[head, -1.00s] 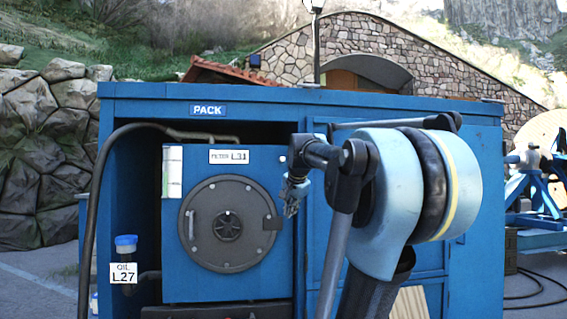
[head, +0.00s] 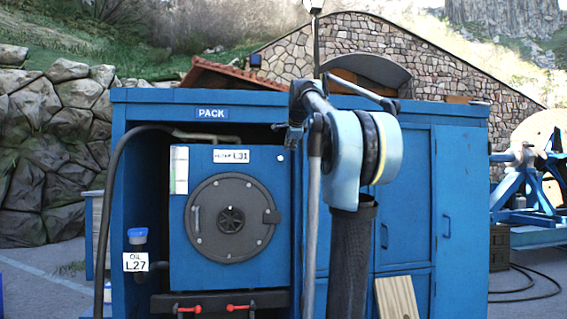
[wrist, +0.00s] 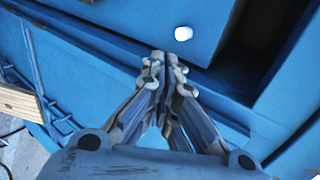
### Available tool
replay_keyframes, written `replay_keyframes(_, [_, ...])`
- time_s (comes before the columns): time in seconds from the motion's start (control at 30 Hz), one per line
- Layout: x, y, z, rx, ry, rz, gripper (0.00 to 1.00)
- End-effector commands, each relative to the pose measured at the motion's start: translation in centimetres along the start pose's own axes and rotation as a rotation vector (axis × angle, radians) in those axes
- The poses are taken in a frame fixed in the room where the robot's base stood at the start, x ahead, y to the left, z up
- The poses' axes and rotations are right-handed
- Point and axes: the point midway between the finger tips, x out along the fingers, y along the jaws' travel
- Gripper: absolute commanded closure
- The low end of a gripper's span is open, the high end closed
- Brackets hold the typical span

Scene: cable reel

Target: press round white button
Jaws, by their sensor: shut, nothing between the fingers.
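The round white button (wrist: 183,33) shows as a small white knob on the blue box in the wrist view. It lies just beyond my fingertips and slightly to their right, and a gap appears between them. In the head view the button (head: 281,157) is a white dot at the box's upper right, right of the L31 label. My gripper (wrist: 166,58) is shut and empty. In the head view its end (head: 280,126) is small and dark, above the button, partly hidden by my arm.
The blue box (head: 185,255) with a round black hatch (head: 230,218) sits inside the blue PACK cabinet (head: 400,115). Red-handled valves (head: 241,307) lie below it. Closed cabinet doors are at the right.

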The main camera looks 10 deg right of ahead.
Motion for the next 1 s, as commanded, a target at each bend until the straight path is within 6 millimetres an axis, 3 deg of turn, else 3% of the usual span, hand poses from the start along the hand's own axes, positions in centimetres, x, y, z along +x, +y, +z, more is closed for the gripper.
replay_keyframes(0.37, [1.3,0.0,0.9,-0.006,-0.009,0.001,1.00])
replay_keyframes(0.9, [10.4,0.0,0.9,-0.006,-0.009,0.001,1.00])
replay_keyframes(1.0, [11.4,-0.7,0.9,-0.007,-0.009,0.001,1.00])
